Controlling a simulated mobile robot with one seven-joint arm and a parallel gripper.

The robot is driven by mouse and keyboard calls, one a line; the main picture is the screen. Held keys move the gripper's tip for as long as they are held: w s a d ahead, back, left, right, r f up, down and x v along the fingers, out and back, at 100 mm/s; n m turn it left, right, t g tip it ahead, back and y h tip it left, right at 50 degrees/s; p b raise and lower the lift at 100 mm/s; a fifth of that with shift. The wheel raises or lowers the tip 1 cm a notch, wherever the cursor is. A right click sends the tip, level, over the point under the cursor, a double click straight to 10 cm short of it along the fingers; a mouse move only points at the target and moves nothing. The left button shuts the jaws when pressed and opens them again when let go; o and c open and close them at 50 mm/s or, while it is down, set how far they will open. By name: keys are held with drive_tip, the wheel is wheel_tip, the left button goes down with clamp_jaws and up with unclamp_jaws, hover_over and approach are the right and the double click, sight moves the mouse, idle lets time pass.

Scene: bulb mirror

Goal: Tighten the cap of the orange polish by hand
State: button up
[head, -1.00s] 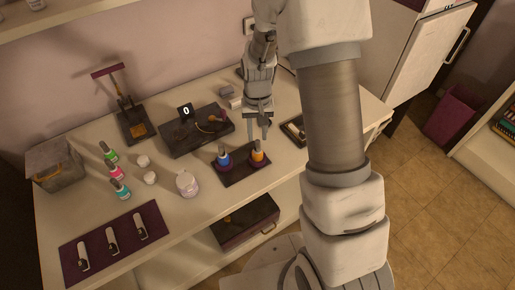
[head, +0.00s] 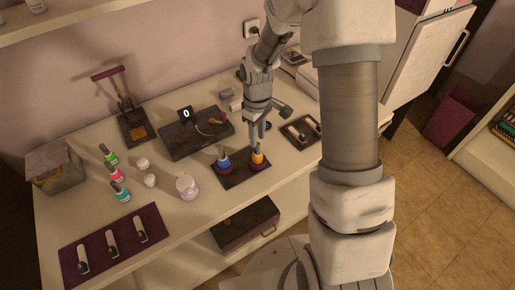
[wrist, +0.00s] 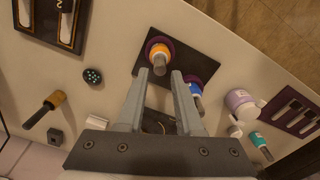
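The orange polish (head: 258,158) stands upright in a purple ring on a dark mat (head: 243,179). In the wrist view my gripper (wrist: 161,75) is open, and the cap lies between the fingertips in the picture with gaps on both sides. I cannot tell whether the tips reach the cap's height. The blue polish (head: 223,160) stands to the left; in the wrist view my right-hand finger partly hides it.
A dark station with a "0" display (head: 186,114) stands behind left. A white jar (head: 187,187) and several small bottles stand left, beyond the blue polish. A dark tray (head: 300,131) lies to the right. A purple mat with swatches (head: 115,244) lies front left.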

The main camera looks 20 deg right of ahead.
sight(257, 152)
drive_tip(key=shift+f, duration=0.1)
idle(0.3)
drive_tip(key=shift+f+b, duration=1.2)
drive_tip(key=shift+f, duration=0.25)
clamp_jaws()
